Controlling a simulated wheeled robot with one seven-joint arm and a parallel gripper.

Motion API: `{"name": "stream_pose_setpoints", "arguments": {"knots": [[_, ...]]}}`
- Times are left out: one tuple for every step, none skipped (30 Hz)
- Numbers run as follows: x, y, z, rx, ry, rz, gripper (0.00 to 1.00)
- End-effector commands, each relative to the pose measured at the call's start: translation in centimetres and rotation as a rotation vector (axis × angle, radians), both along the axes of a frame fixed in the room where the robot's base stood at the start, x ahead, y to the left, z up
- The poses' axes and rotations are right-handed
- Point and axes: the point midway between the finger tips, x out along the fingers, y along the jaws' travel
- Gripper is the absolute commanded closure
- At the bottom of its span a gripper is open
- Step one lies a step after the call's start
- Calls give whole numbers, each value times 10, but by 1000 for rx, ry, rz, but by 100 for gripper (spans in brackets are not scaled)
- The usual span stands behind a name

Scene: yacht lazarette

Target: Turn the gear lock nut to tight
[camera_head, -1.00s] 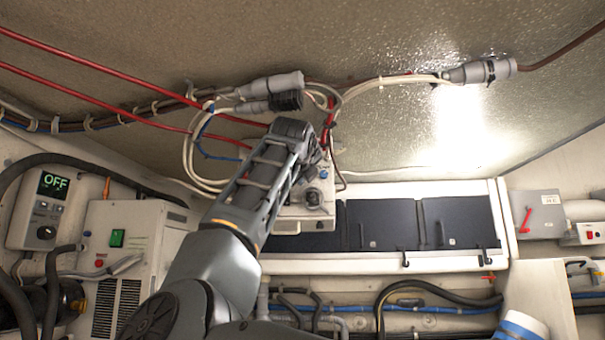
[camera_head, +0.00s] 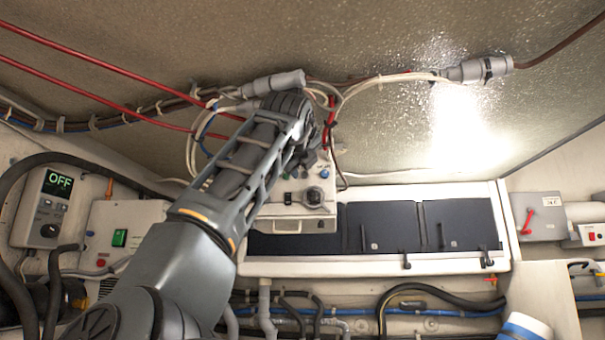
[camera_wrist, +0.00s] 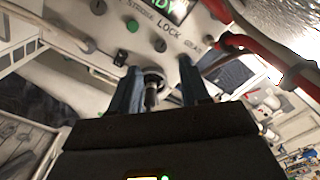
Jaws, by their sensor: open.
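A pale control box (camera_head: 292,212) hangs in the middle of the head view, partly hidden by my arm. Its front carries a dark round knob (camera_head: 314,196). In the wrist view, the panel (camera_wrist: 95,65) has lettering that reads LOCK and GEAR. A dark round fitting with a pale collar, apparently the gear lock nut (camera_wrist: 152,78), shows between my fingers. My gripper (camera_wrist: 158,74) is open, one blue finger on each side of this fitting. I cannot tell whether either finger touches it. The nut's position mark is not readable.
The wrist view shows a green button (camera_wrist: 133,26) and a lit display (camera_wrist: 176,10) near my fingers. Red cables (camera_wrist: 250,45) run close on the right. Grey connectors (camera_head: 272,84) and loose wires hang above the box. Dark panels (camera_head: 460,225) lie to its right.

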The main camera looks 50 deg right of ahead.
Motion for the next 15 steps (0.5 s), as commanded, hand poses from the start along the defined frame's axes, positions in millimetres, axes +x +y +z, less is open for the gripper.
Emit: {"name": "stream_pose_setpoints", "arguments": {"knots": [[-3, 3, -1, 1, -1, 0, 54], [-4, 4, -1, 1, 0, -1, 54], [-5, 5, -1, 2, 0, 0, 54], [-5, 6, -1, 2, 0, 0, 54], [-5, 6, 0, 2, 0, 0, 54], [-6, 6, 0, 2, 0, 0, 54], [-6, 6, 0, 1, 1, 0, 54], [-6, 6, 0, 1, 1, 0, 54], [-5, 6, 0, 1, 1, 0, 54], [-5, 6, 0, 1, 1, 0, 54], [-5, 6, 0, 1, 1, 0, 54], [-5, 6, 0, 1, 1, 0, 54], [-5, 6, 0, 1, 1, 0, 54], [-5, 6, 0, 1, 1, 0, 54], [-5, 6, 0, 1, 1, 0, 54]]}}
